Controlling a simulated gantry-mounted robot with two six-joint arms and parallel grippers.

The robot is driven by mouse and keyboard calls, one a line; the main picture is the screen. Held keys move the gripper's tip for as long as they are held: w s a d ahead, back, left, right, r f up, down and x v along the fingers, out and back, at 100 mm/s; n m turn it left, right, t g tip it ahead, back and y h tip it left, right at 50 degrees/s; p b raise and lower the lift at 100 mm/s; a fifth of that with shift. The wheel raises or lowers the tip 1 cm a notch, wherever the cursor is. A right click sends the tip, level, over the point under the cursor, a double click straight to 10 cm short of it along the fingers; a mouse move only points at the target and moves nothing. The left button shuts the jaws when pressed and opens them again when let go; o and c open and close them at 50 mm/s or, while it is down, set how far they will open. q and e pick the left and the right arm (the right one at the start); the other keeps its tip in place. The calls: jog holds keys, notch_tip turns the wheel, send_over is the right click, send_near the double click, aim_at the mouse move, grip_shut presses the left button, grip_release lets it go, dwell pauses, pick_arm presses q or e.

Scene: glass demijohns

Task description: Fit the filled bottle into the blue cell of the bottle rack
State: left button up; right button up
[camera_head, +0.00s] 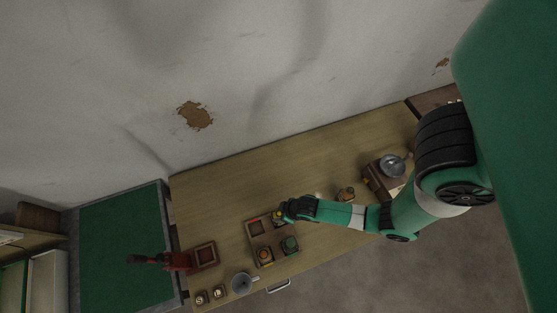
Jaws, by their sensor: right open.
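The brown bottle rack (250,240) lies on the wooden table, divided into cells. Its upper left cell looks empty. A bottle with an orange collar or marking (264,255) is in the lower left cell, and one with green (290,245) is in the lower right cell. My right gripper (281,215) is open at the rack's upper right cell, where a small yellow and dark thing shows beside its fingers; I cannot tell if it touches it. I cannot make out a blue cell or which bottle is filled. My left gripper is not in view.
A red device with a square tray (202,256) stands left of the rack. A metal funnel-like vessel (242,282) and two small items (218,291) are near the front edge. A small brown bottle-like thing (346,194) and a box with a bowl (378,182) are right. The table's back is clear.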

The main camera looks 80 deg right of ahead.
jog(key=v, duration=0.4)
jog(key=shift+s+r+p, duration=0.15)
jog(key=shift+r+p, duration=0.15)
